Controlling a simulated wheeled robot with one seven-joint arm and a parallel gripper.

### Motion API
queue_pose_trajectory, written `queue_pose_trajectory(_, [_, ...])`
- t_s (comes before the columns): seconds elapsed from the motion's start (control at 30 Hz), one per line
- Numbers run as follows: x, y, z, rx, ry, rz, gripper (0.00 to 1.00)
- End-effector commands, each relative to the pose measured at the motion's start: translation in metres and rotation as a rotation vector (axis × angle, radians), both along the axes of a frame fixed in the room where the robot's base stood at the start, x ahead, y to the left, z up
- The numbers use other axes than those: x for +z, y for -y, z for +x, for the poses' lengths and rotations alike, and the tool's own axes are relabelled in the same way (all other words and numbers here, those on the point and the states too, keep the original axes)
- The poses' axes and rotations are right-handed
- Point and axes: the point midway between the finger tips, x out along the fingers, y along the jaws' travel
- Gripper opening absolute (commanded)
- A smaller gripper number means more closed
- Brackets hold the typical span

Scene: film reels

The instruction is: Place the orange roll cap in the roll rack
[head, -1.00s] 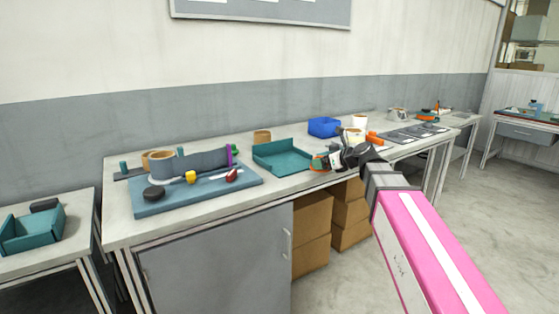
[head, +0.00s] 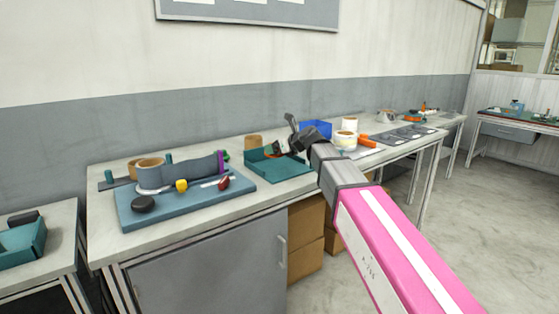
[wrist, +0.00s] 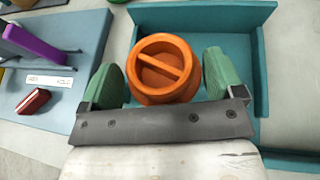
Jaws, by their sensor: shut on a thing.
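The orange roll cap (wrist: 165,68), round with a raised bar across its top, sits between the two green finger pads of my gripper (wrist: 168,82) in the wrist view. My gripper is shut on it. In the head view my gripper (head: 280,148) is above the teal tray (head: 285,172), and the cap is too small there to make out clearly. What seems to be the roll rack is a dark strip with upright posts (head: 109,177) at the back left of the table. It is partly hidden by a tan tape roll and a blue-grey sheet.
A blue bin (head: 316,128) and white rolls (head: 349,124) stand to the right of my gripper.

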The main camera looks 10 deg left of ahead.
Motion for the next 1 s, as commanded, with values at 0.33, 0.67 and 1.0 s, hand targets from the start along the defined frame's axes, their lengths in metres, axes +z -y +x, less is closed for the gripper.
queue_pose_trajectory(0.33, [-0.025,-0.001,0.043,0.000,0.000,0.001,0.64])
queue_pose_trajectory(0.67, [-0.057,0.000,0.042,0.000,-0.002,0.000,0.64])
queue_pose_trajectory(1.0, [-0.066,0.000,0.043,0.000,0.000,0.001,0.64])
